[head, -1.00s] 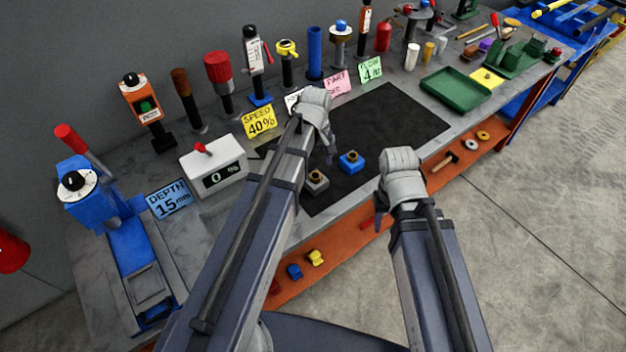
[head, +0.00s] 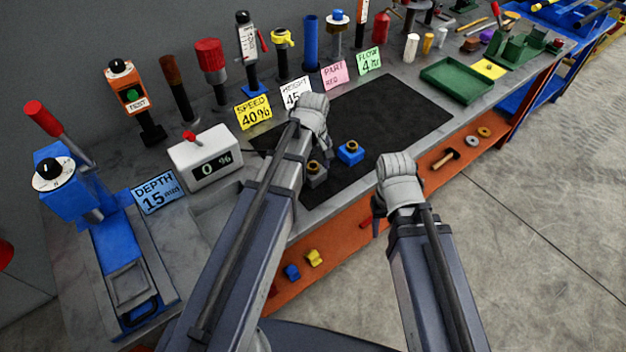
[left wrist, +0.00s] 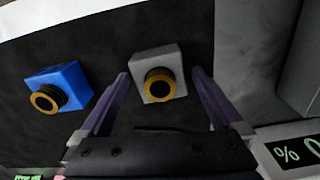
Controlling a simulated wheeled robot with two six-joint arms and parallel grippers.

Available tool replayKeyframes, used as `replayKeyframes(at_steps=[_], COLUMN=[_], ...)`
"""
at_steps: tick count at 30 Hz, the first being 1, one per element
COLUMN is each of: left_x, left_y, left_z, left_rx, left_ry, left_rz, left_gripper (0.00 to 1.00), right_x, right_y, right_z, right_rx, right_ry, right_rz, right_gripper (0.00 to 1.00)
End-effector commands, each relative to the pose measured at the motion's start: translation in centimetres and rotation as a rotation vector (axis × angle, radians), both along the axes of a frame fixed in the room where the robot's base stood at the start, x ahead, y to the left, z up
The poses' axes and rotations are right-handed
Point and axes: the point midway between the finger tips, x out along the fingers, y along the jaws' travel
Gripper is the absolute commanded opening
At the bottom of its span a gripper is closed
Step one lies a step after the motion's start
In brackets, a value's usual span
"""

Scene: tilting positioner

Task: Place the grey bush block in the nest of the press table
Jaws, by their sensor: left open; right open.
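The grey bush block (head: 317,176), with a brass-coloured bush, stands on the black mat and is partly hidden by my left arm in the head view. In the left wrist view the grey block (left wrist: 158,62) lies between the two fingers of my open left gripper (left wrist: 161,75), with visible gaps to them. In the head view the left gripper (head: 322,147) is above the mat beside the blocks. The press table's nest (head: 130,284) is a grey frame at the blue press's foot, at far left. My right gripper (head: 377,218) is open off the bench's front edge.
A blue bush block (head: 350,153) stands close by on the black mat (head: 400,125); it also shows in the left wrist view (left wrist: 65,82). The blue press (head: 65,185) has a red lever. A white display box (head: 205,160) and label cards stand between press and mat.

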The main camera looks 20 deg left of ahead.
Motion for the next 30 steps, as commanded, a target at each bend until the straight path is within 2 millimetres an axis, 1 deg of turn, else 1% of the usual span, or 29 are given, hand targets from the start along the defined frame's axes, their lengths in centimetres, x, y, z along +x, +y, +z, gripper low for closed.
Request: replayKeyframes(at_steps=[1,8,30], left_x=[-0.01,-0.01,-0.01], left_y=[-0.01,0.0,0.0], left_z=[-0.46,-0.25,-0.26], left_rx=[0.0,0.0,0.0], left_ry=[0.0,0.0,0.0], left_rz=[0.0,0.0,0.0], left_gripper=[1.0,1.0,0.17], right_x=[0.0,0.0,0.01], right_y=[0.0,-0.01,0.0], right_z=[-0.46,-0.25,-0.26], right_rx=[0.0,0.0,0.0], right_ry=[0.0,0.0,0.0], right_rz=[0.0,0.0,0.0], right_gripper=[0.5,0.5,0.5])
